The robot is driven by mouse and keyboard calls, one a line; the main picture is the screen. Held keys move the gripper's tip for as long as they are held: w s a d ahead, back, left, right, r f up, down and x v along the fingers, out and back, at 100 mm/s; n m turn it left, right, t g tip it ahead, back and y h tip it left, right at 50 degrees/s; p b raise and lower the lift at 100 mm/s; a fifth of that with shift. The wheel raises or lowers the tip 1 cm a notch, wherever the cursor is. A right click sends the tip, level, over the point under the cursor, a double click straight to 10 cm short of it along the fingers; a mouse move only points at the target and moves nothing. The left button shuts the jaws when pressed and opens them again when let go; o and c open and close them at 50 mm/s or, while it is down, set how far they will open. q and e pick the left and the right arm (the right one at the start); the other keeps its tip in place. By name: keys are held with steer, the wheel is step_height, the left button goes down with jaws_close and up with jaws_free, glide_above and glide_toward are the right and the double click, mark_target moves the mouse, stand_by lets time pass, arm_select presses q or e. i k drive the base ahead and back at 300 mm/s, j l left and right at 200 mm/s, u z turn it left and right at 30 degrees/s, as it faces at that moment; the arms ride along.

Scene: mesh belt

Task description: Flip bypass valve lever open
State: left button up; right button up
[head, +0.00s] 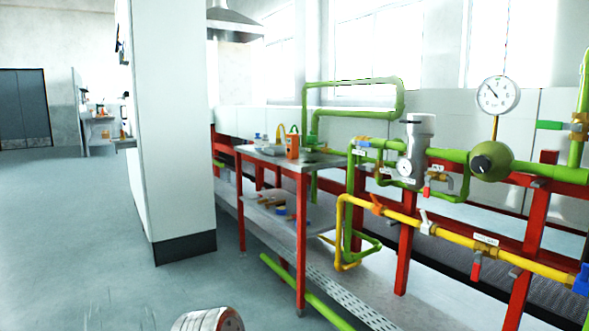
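Several valve levers sit on the pipes at the right, and their small white labels are too small to read, so I cannot tell which is the bypass valve. A red lever (427,188) hangs down at the green pipe beside the grey meter. A blue lever (362,144) lies along the upper green pipe. On the yellow pipe are an orange lever (377,204), a white lever (425,217) pointing up and a red lever (476,268) hanging down. A green lever (550,125) lies level at the far right.
A red-legged table (302,170) with tools and an orange container stands left of the pipes. Red posts (405,245) carry the piping. A low green pipe (310,295) runs along the floor. A white pillar (170,120) stands left. Grey floor (70,230) is open at left.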

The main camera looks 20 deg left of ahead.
mark_target(366, 168)
steer(key=u, duration=0.3)
steer(key=i+j+z, duration=0.1)
steer(key=i+j, duration=0.9)
steer(key=i+j+z, duration=0.15)
steer(key=i+j, duration=0.8)
steer(key=j, duration=0.15)
steer(key=i+j+z, duration=0.15)
steer(key=i+j, duration=0.35)
